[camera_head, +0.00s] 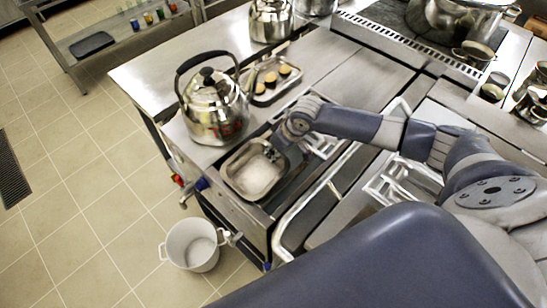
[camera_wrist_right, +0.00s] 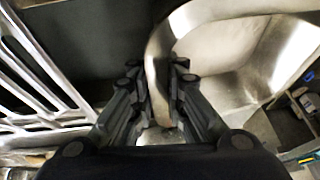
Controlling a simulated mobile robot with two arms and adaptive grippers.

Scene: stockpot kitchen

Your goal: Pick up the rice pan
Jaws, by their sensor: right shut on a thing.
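The rice pan (camera_head: 228,177) is a rectangular steel pan with a pale layer in its bottom, at the front left part of the steel counter in the head view. My right gripper (camera_head: 277,143) is at the pan's right back side. Its two dark fingers (camera_wrist_right: 160,85) are closed around the pan's rim. I cannot tell whether the pan rests on something or hangs slightly raised. My left gripper is not in view.
A steel kettle (camera_head: 214,112) stands just behind the pan. A tray with small round items (camera_head: 272,80) lies farther back. Metal racks (camera_head: 400,185) lie right of the pan. A white bucket (camera_head: 192,246) stands on the floor, front left. A large pot (camera_head: 455,18) is at the back right.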

